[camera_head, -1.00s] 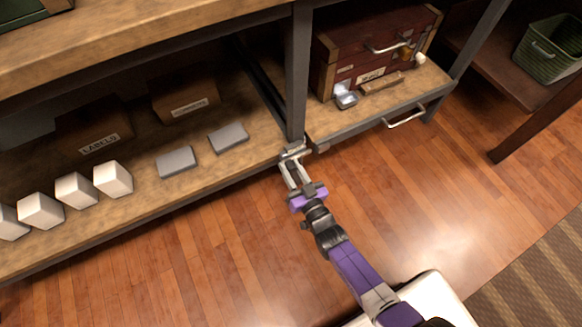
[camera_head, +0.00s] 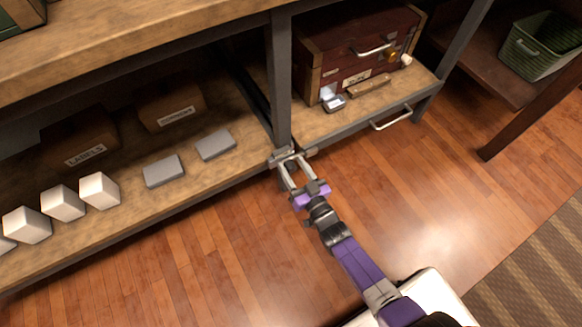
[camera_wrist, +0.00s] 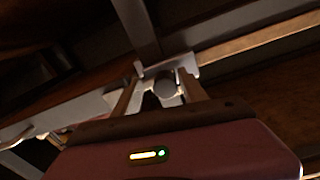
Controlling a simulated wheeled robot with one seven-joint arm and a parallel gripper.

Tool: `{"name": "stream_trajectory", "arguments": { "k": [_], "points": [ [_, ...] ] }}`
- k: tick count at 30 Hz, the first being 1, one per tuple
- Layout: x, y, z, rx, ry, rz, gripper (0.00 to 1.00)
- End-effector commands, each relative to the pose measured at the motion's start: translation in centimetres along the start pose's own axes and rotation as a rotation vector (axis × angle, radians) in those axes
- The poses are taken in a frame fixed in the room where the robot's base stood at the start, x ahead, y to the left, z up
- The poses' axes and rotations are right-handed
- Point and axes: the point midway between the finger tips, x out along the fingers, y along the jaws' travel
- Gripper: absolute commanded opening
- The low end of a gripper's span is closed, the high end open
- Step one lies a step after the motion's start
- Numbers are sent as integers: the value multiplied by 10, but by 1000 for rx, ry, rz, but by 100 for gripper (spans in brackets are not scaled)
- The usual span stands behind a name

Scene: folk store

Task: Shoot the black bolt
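A grey metal bolt fitting (camera_head: 284,153) sits at the foot of the dark shelf post, at the shelf's front edge. In the wrist view a dark round knob (camera_wrist: 165,86) shows in front of a pale metal plate (camera_wrist: 186,67); it looks like the black bolt's end. My gripper (camera_head: 294,165) reaches up to this fitting. Its fingers are apart, with the knob between them in the wrist view (camera_wrist: 162,82). A gap shows left of the knob; the right finger is close to it, and I cannot tell if they touch.
White blocks (camera_head: 63,203) and grey flat boxes (camera_head: 164,171) stand on the left shelf. A red-brown chest (camera_head: 360,50) stands on the right shelf above a pull handle (camera_head: 391,117). A green basket (camera_head: 540,45) is far right. The wooden floor (camera_head: 190,265) is clear.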

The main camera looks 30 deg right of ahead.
Motion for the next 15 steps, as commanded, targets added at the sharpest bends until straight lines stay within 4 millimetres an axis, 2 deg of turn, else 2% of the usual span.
{"name": "stream_trajectory", "arguments": {
  "k": [9, 15],
  "points": [
    [-2, -2, 0, -1, -1, -5, 50],
    [-25, -3, -1, -1, -4, -4, 50]
  ]
}}
